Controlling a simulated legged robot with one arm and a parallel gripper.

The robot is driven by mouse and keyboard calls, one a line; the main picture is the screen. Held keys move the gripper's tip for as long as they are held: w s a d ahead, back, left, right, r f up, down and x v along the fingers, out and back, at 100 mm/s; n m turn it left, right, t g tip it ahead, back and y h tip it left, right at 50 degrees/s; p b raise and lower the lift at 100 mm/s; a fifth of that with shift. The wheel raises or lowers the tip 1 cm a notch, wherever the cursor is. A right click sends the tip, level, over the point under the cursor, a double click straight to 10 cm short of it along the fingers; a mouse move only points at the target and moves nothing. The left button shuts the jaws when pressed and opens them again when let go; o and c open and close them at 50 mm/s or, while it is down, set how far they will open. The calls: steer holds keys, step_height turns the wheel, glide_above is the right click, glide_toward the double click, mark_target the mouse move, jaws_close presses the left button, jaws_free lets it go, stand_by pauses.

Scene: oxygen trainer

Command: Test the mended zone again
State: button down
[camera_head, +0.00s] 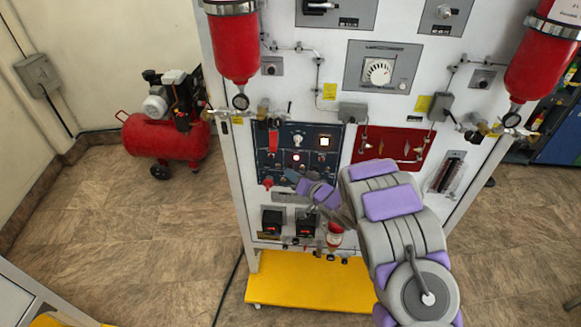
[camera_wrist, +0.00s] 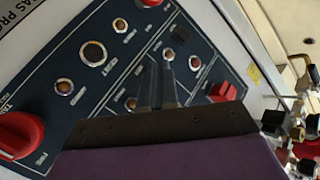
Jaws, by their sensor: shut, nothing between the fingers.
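The trainer's dark blue control panel (camera_head: 309,136) carries several small round buttons or lamps, with a lit white square (camera_head: 324,142) at its upper right and a lit round light (camera_head: 297,141) near its middle. My gripper (camera_head: 292,178) is in front of the panel's lower edge. In the wrist view my gripper (camera_wrist: 158,66) is shut and empty, pointing at the panel; contact cannot be told.
Red cylinders (camera_head: 234,45) (camera_head: 543,58) hang on both sides of the white board. A red plate (camera_head: 392,146) with fittings is right of the blue panel. Brass valves and hoses (camera_wrist: 300,130) stick out. A yellow base (camera_head: 310,284) and a red compressor (camera_head: 165,137) stand on the floor.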

steer(key=shift+s, duration=0.3)
steer(key=shift+s, duration=0.1)
steer(key=s, duration=0.4)
steer(key=shift+s+a+p, duration=0.1)
steer(key=shift+s+p, duration=0.25)
steer(key=shift+s, duration=0.05)
stand_by(0.7)
